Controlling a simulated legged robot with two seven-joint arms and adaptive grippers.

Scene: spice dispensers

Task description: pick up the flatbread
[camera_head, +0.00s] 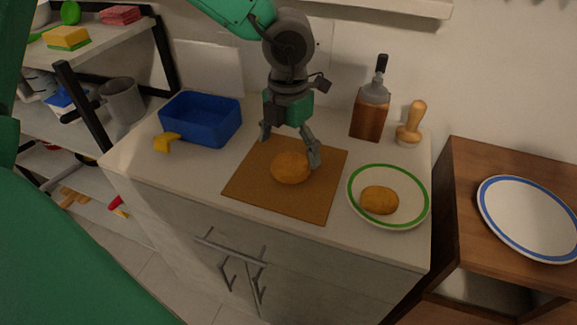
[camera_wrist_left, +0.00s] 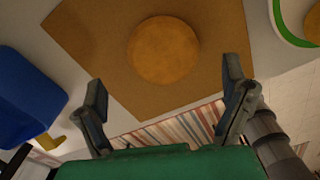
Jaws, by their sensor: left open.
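A round golden-brown flatbread (camera_head: 291,168) lies on the brown cutting board (camera_head: 245,188). In the left wrist view the flatbread (camera_wrist_left: 163,50) is a round disc beyond the fingertips, roughly centred between them. My left gripper (camera_head: 289,146) is above the board at the flatbread's far side, pointing down, with its fingers spread. In the left wrist view its two fingers (camera_wrist_left: 166,90) stand wide apart with nothing between them. I cannot tell whether the right finger touches the flatbread. A second brown, oval bread-like piece (camera_head: 379,200) lies on the green-rimmed plate (camera_head: 411,214). My right gripper is not in view.
A blue bin (camera_head: 205,136) and a yellow object (camera_head: 166,142) stand left of the board. A blue-rimmed plate (camera_head: 530,215) lies on the wooden table at right.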

